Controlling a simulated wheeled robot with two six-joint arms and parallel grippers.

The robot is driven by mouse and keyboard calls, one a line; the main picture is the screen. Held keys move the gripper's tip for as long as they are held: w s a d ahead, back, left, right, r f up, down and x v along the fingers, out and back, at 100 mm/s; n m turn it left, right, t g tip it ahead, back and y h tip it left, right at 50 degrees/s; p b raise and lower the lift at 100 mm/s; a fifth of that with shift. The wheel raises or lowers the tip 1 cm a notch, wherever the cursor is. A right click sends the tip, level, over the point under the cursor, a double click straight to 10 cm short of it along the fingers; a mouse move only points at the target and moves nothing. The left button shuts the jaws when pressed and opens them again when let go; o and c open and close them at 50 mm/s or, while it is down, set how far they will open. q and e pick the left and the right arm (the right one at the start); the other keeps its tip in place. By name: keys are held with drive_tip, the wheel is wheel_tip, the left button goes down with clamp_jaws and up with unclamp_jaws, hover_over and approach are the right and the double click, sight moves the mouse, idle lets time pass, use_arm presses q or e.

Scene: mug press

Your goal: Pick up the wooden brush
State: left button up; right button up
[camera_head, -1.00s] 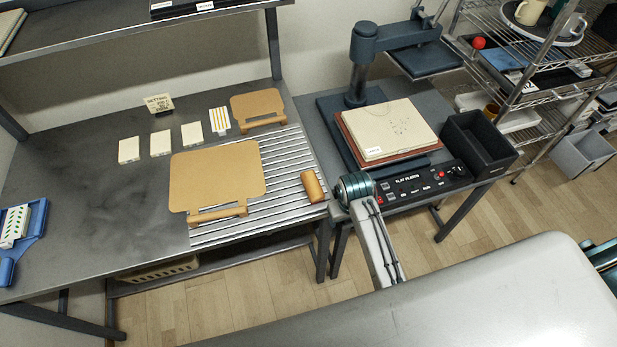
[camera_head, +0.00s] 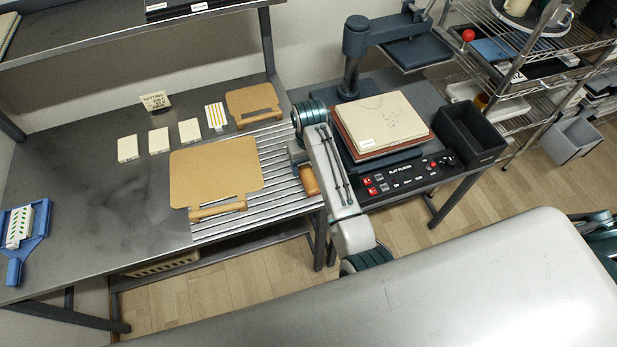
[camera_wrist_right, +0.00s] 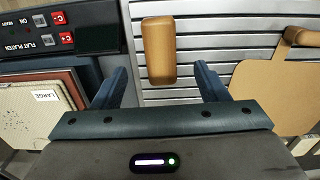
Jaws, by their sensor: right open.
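The wooden brush (camera_head: 310,181) appears as a rounded tan wooden block. It lies on the right part of the slatted metal rack, near the table's right edge. In the right wrist view the brush (camera_wrist_right: 158,50) lies lengthwise beyond the fingertips, between their lines. No bristles show. My right gripper (camera_wrist_right: 163,80) is open and empty, its two dark blue fingers apart and not touching the brush. In the head view the right gripper (camera_head: 298,157) is above the rack just behind the brush, partly hidden by its own wrist. My left gripper is not in view.
A flat tan board (camera_head: 215,170) with a handle lies left of the brush, partly on the rack; a smaller board (camera_head: 252,100) lies behind. The press's control panel (camera_head: 410,172) and stacked platen (camera_head: 385,118) stand close on the right. The grey table's left part is mostly clear.

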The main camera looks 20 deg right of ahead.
sight(308, 177)
drive_tip(key=shift+f, duration=0.9)
drive_tip(key=shift+w+f+p, duration=0.1)
drive_tip(key=shift+f+p, duration=0.4)
drive_tip(key=shift+p, duration=0.1)
drive_tip(key=f+p, duration=0.1)
drive_tip(key=f, duration=0.2)
drive_tip(key=shift+w+f, duration=0.1)
drive_tip(key=shift+w, duration=0.1)
drive_tip(key=shift+f+p, duration=0.3)
drive_tip(key=shift+f, duration=0.35)
drive_tip(key=c, duration=1.1)
drive_tip(key=shift+w+r, duration=0.1)
drive_tip(key=shift+r, duration=0.05)
